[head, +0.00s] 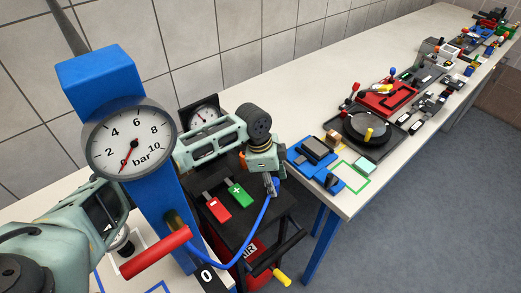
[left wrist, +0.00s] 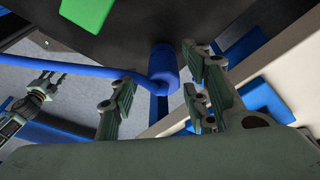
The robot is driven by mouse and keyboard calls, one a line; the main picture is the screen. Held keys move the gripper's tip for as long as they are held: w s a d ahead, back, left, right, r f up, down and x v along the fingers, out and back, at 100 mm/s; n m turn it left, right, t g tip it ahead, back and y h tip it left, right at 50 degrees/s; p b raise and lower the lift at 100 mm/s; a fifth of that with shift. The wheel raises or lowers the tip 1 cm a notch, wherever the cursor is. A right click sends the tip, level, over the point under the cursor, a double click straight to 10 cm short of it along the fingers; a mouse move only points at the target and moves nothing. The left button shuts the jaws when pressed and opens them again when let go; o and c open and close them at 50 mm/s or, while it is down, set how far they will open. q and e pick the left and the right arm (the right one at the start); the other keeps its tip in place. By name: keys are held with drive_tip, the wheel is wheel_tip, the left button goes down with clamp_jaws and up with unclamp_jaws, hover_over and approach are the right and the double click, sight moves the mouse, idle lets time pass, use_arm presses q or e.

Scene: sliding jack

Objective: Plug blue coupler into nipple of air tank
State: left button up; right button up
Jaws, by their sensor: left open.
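The blue coupler (left wrist: 163,66), a short blue cylinder on a blue hose (head: 258,232), shows beside a black surface in the left wrist view. My left gripper (head: 273,187) is open at the right side of the black stand in the head view. In the left wrist view its two fingers (left wrist: 160,104) stand on either side of the coupler's line, with clear gaps. The red air tank (head: 257,254), marked AIR, shows in part below the stand. I cannot make out its nipple. My right gripper (left wrist: 50,86) shows small in the left wrist view, its fingers apart and empty.
A blue column with a bar gauge (head: 130,146) stands in front of my left arm. Red and green buttons (head: 228,202) are on the stand's black top. A black handle (head: 279,251) and yellow knob (head: 282,278) are nearby. A long white table (head: 345,200) holds several tools.

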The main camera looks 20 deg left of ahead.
use_arm(q)
drive_tip(key=v, duration=0.3)
drive_tip(key=shift+w+d+p, duration=0.15)
drive_tip(key=shift+d+p, duration=0.2)
drive_tip(key=shift+p, duration=0.05)
drive_tip(key=f+b, duration=0.1)
drive_tip(key=b, duration=0.2)
drive_tip(key=p+v, duration=0.1)
drive_tip(key=v, duration=0.2)
drive_tip(key=d+p+v, duration=0.1)
drive_tip(key=v, duration=0.2)
drive_tip(key=shift+d+r+p, duration=0.15)
drive_tip(key=shift+r+p, duration=0.25)
drive_tip(key=shift+f+b, duration=0.45)
drive_tip(key=shift+b, duration=0.65)
wheel_tip(320, 180, up, 8)
drive_tip(key=a+n+t, duration=0.1)
drive_tip(key=a+n, duration=0.1)
drive_tip(key=n, duration=0.2)
wheel_tip(320, 180, up, 12)
drive_tip(key=n+t+y+b, duration=0.1)
drive_tip(key=n+t+y, duration=0.1)
drive_tip(key=n, duration=0.8)
hover_over(275, 182)
drive_tip(key=s+a, duration=0.5)
drive_tip(key=a, duration=0.2)
drive_tip(key=shift+a+r+n, duration=0.1)
drive_tip(key=shift+r+n, duration=0.4)
drive_tip(key=shift+r, duration=0.1)
